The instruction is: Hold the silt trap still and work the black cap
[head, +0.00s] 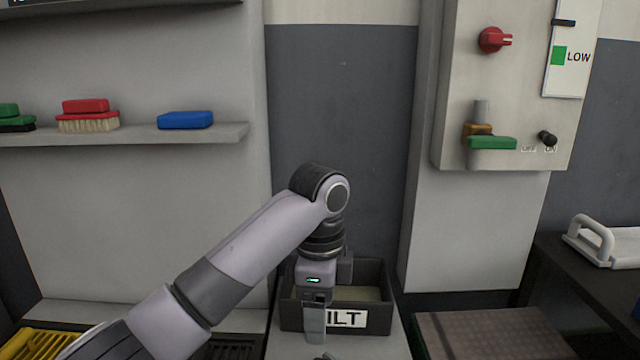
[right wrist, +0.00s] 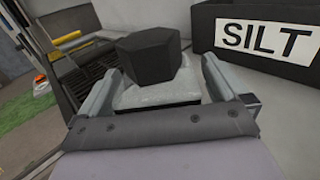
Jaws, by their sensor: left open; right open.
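The black cap (right wrist: 150,58) is six-sided and sits on a pale, speckled block, which looks like the silt trap (right wrist: 155,95), in the right wrist view. My right gripper (right wrist: 160,72) is open, with one finger on each side of the block and cap; I cannot tell whether the fingers touch. My left gripper (head: 315,322) points down, open, in front of the dark box labelled SILT (head: 375,320) in the head view. The cap and trap cannot be made out in the head view; my left arm covers part of that area.
The SILT box also shows close at the right in the right wrist view (right wrist: 225,45). A shelf (head: 120,136) with brushes and a blue block (head: 185,120) is at left. A wall panel (head: 450,90) has a red knob (head: 493,40). A dark table (head: 560,270) stands at right.

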